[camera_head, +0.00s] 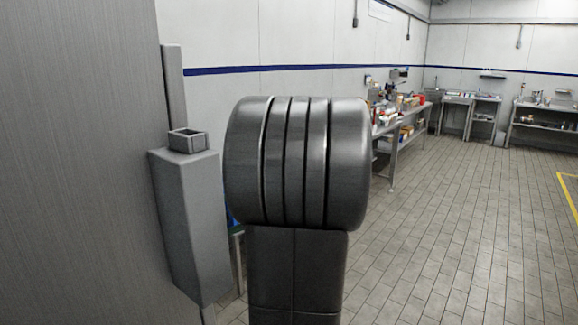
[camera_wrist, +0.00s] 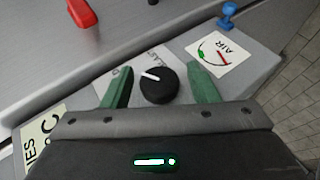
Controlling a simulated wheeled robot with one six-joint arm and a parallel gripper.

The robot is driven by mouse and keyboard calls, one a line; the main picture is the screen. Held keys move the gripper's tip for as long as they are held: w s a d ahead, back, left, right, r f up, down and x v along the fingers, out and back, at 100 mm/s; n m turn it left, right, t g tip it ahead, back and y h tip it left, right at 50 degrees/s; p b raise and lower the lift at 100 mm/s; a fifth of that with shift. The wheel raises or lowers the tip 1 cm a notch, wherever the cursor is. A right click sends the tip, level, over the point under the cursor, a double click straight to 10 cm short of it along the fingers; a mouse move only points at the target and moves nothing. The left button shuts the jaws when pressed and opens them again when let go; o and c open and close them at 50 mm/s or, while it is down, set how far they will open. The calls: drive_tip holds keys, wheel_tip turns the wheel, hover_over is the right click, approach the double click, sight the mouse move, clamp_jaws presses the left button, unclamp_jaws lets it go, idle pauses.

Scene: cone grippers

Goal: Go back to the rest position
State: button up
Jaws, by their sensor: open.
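In the wrist view my gripper (camera_wrist: 158,70) is open, with one green finger on each side of a round black knob (camera_wrist: 160,88). The knob has a white pointer line and sits on a light grey panel (camera_wrist: 248,84). I see no contact between the fingers and the knob, but the depth gap is hard to tell. In the head view my gripper is not visible; a thick dark grey part of my own arm fills the middle.
A gauge label reading AIR (camera_wrist: 220,52), a blue fitting (camera_wrist: 228,15) and a red handle (camera_wrist: 83,13) lie near the knob. In the head view a grey metal wall (camera_head: 80,160) stands close at left. Cluttered workbenches (camera_head: 400,120) line the back; tiled floor (camera_head: 460,230) at right is clear.

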drive_tip(key=shift+f+n+t+y+b, duration=0.15)
drive_tip(key=shift+n+t+y+b, duration=0.65)
drive_tip(key=shift+b, duration=2.5)
drive_tip(key=shift+f+m+t+y+b, duration=0.15)
drive_tip(key=shift+y+b, duration=1.25)
drive_tip(key=shift+b, duration=1.9)
drive_tip(key=shift+r+n+y+b, duration=0.25)
drive_tip(key=shift+y+b, duration=0.35)
drive_tip(key=shift+b, duration=0.5)
drive_tip(key=shift+t, duration=0.35)
